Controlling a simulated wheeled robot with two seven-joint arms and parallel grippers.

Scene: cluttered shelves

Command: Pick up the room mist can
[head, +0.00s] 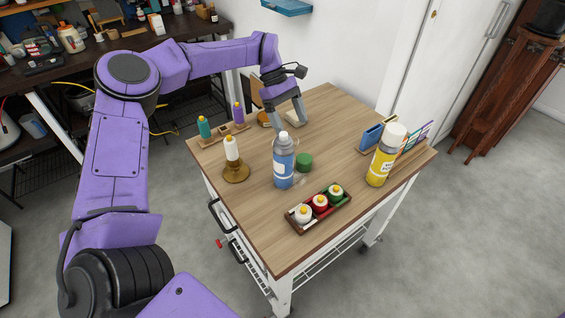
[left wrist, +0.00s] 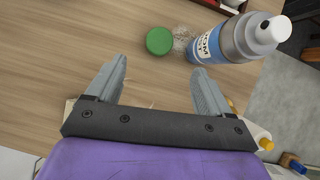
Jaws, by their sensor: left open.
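The room mist can (head: 284,163) is a blue can with a pale label, a grey shoulder and a white nozzle. It stands upright on the wooden cart top, near the middle. In the left wrist view the can (left wrist: 225,42) is at the upper right, with part of its lettering visible. My left gripper (head: 289,118) is open and empty, behind the can and apart from it. In the left wrist view the gripper (left wrist: 160,68) has bare tabletop between its fingers, and the can lies beyond the right finger. My right gripper is not in view.
A green round lid (head: 304,162) sits just right of the can. A tray of small bottles (head: 291,222) is in front. A white bottle on a brown stand (head: 235,172) is left, and a yellow spray can (head: 381,165) right. The cart top (head: 335,110) is clear at the back right.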

